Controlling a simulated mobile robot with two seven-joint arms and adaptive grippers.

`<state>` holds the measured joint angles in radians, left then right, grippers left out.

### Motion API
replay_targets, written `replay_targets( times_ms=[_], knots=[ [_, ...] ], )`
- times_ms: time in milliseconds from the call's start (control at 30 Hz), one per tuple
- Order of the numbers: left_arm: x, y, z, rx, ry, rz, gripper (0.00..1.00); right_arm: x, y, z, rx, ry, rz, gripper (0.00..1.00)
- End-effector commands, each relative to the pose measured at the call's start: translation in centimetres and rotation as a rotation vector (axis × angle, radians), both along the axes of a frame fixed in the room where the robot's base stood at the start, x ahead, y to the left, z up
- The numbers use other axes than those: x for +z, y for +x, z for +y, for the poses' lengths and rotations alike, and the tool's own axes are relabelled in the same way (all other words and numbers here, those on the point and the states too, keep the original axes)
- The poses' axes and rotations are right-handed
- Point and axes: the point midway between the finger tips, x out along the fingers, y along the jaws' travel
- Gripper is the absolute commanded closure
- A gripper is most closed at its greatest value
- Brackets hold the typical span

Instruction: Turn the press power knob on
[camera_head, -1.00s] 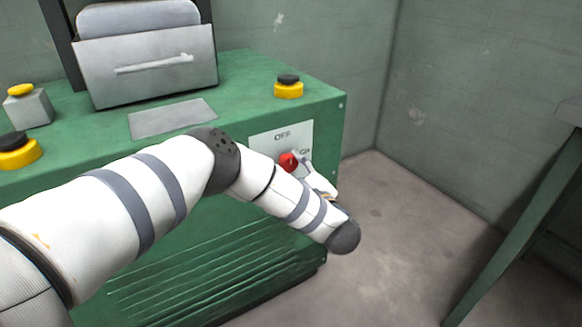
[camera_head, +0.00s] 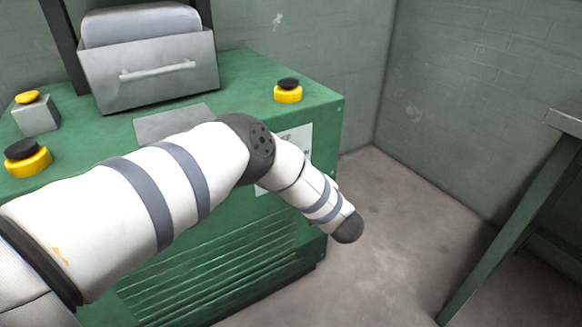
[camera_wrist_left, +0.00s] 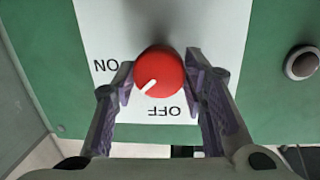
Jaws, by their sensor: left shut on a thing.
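The red power knob (camera_wrist_left: 157,72) shows in the left wrist view on a white label plate (camera_wrist_left: 110,35). ON is printed to its left and OFF below it, upside down. The knob's white mark points to the lower left, between the two words. My left gripper (camera_wrist_left: 160,70) is shut on the knob, with one finger on each side. In the head view my left arm hides the knob, my gripper and much of the label plate (camera_head: 303,137). My right gripper is not in view.
The green press body (camera_head: 315,102) carries yellow-based black buttons (camera_head: 288,90) (camera_head: 27,157) and a grey box with a yellow button (camera_head: 35,115). A grey drawer-like guard (camera_head: 150,75) stands on top. A green-legged table (camera_head: 520,225) is at right. Floor between is clear.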

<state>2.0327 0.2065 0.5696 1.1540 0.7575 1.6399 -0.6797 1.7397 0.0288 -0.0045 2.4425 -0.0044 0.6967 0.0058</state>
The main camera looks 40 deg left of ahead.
Motion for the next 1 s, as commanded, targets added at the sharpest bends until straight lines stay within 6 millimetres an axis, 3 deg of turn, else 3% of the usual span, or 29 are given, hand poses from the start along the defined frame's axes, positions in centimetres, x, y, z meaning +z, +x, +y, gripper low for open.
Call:
replay_targets(
  times_ms=[600,1000],
  knots=[
    [-0.1,0.2,-0.1,-0.001,0.205,0.497,0.89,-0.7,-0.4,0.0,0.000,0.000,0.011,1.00],
    [-0.1,0.2,-0.1,-0.001,0.274,0.666,0.89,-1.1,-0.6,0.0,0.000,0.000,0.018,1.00]
  ],
)
